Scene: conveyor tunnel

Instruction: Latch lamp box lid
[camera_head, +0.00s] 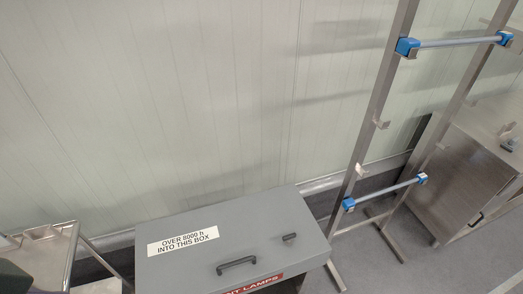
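The grey lamp box (290,284) stands against the wall at the bottom middle of the head view. Its lid (220,246) lies flat on top, with a white label reading "OVER 8000 h INTO THIS BOX". A dark bar handle (237,265) sits near the lid's front edge. A small dark fitting (290,239), possibly the latch, is near the lid's right end; I cannot tell its state. A red label (254,284) is partly cut off at the front.
A steel rack frame (364,150) with blue-ended bars stands right of the box. A steel cabinet (470,165) is at the far right. A steel tray stand (45,250) is at lower left. Open floor (450,265) shows at lower right.

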